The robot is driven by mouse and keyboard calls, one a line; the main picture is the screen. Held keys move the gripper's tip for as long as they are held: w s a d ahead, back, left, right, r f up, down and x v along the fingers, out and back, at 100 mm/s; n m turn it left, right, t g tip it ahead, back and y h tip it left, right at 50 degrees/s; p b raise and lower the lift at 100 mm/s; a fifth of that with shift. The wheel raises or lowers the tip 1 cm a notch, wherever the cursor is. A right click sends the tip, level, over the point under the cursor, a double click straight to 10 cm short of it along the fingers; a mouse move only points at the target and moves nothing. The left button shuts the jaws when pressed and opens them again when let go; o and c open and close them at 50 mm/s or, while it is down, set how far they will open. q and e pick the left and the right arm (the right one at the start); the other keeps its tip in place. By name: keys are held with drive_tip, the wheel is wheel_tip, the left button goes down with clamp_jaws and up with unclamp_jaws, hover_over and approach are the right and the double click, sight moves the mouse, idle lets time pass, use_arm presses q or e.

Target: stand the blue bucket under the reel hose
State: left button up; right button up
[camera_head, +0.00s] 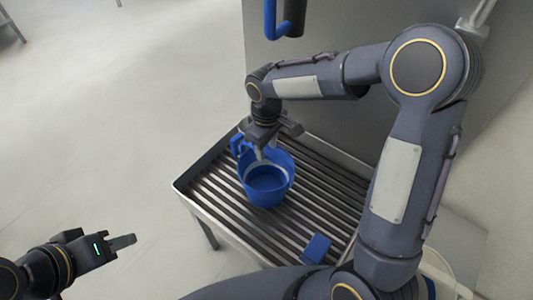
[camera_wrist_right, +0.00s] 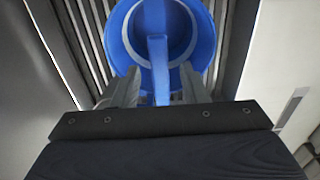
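The blue bucket (camera_head: 268,192) stands upright on the slatted metal grate, in the middle of the head view. It also shows from above in the right wrist view (camera_wrist_right: 203,38). My right gripper (camera_head: 266,145) is at the bucket's back rim. In the right wrist view its fingers (camera_wrist_right: 157,88) stand on either side of a blue upright strip, likely the handle, with gaps showing; it looks open. The reel hose (camera_head: 270,18), blue with a dark end (camera_head: 294,20), hangs at the top. My left gripper (camera_head: 118,244) is empty, low at the left; its finger gap is not clear.
The grate (camera_head: 212,200) has a raised metal rim and open room around the bucket. A small blue block (camera_head: 316,248) lies near its front edge. A grey panel (camera_head: 340,30) rises behind. A pale round container (camera_head: 440,268) is partly hidden at the lower right.

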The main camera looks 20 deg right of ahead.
drive_tip(key=shift+r, duration=1.2)
drive_tip(key=s+d+r+m+t+y, duration=0.2)
drive_tip(key=s+d+r+m, duration=0.2)
drive_tip(key=s+d+r, duration=0.3)
drive_tip(key=s+m+t+y, duration=0.1)
drive_tip(key=s+m+t, duration=0.2)
drive_tip(key=s, duration=1.2)
drive_tip(key=shift+d+r+m+t+y, duration=0.3)
drive_tip(key=shift+r+m+y, duration=0.1)
drive_tip(key=shift+m, duration=0.8)
drive_tip(key=shift+r+p, duration=2.2)
drive_tip(key=shift+p, duration=0.05)
